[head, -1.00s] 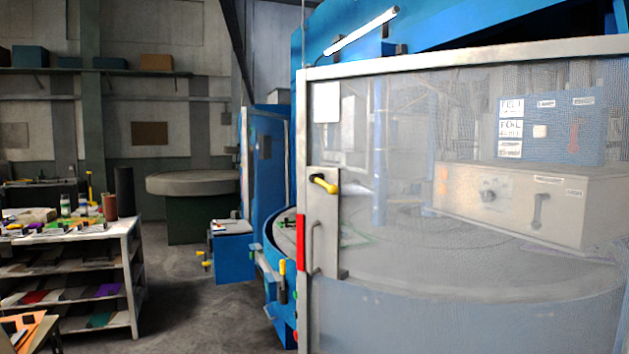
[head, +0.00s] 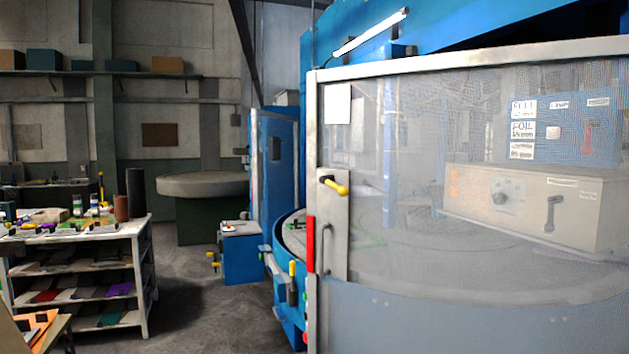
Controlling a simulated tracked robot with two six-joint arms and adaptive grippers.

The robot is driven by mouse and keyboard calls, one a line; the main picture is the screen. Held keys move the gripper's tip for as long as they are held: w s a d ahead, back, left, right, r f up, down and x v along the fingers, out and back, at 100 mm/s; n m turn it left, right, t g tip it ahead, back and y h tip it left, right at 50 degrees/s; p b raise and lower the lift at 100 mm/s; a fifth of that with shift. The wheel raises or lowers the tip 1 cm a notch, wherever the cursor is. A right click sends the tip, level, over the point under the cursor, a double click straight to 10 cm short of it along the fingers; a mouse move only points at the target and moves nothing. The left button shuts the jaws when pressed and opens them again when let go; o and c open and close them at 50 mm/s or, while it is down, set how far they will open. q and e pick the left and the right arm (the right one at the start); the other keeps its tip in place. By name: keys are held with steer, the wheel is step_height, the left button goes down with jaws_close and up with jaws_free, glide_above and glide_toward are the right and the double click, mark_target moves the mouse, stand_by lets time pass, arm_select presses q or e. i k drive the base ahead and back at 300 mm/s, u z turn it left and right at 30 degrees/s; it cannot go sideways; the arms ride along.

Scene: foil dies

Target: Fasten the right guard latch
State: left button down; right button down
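The guard door (head: 314,150) is a large clear panel in a pale metal frame, in front of the blue machine on the right side of the head view. Its latch (head: 335,186) has a yellow-tipped handle on a pale plate near the door's left edge. The handle points right and slightly down. I cannot tell whether the latch is engaged. A vertical pull handle (head: 326,250) sits below it, with a red strip (head: 310,244) on the frame edge. Neither of my grippers is in view.
A shelf bench (head: 140,270) with tools and coloured sheets stands at the left. A blue cabinet (head: 240,262) and a round grey table (head: 200,184) stand further back. Free grey floor (head: 195,315) lies between the bench and the machine.

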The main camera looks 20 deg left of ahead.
mark_target(329, 180)
steer(key=u, duration=0.1)
steer(key=i, duration=1)
steer(key=z, duration=0.1)
